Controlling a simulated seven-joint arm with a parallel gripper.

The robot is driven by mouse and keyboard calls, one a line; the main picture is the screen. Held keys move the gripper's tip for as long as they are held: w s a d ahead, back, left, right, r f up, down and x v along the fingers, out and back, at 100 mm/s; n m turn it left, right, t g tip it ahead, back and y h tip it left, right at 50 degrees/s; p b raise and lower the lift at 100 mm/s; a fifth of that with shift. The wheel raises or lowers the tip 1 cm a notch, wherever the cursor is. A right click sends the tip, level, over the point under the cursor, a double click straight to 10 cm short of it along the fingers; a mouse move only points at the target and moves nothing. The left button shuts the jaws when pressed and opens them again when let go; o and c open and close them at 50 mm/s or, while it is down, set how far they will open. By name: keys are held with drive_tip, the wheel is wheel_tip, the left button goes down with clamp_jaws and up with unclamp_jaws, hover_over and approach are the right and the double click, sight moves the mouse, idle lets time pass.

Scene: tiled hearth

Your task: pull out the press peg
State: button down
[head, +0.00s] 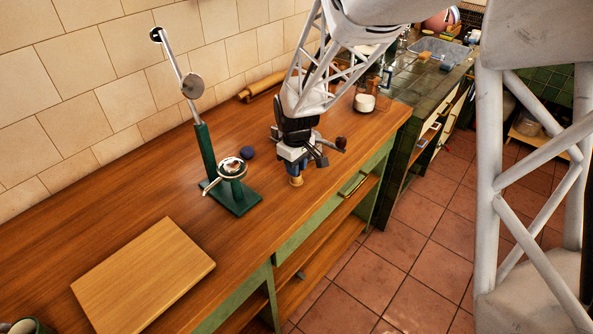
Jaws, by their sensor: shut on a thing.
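The press (238,196) stands on the wooden counter, with a green base and post, a round metal cup, and a silver lever (170,58) raised up and to the left. My gripper (303,162) is right of the press, apart from it, pointing down over the counter. It is shut on a small blue and tan piece (296,178) below the fingers. I cannot tell whether this piece is the press peg or whether it touches the counter. A dark brown knob (341,143) shows just right of the fingers; its attachment is unclear. No peg is clearly seen in the press.
A dark blue ball (248,152) is behind the press. A wooden board (145,272) lies at the front left. A rolling pin (262,86) lies by the tiled wall, and a white cup (364,102) stands farther back. The counter's front edge is close to my gripper.

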drive_tip(key=shift+r, duration=0.1)
idle(0.3)
drive_tip(key=shift+r, duration=1.45)
drive_tip(key=shift+r, duration=0.2)
drive_tip(key=shift+r, duration=3)
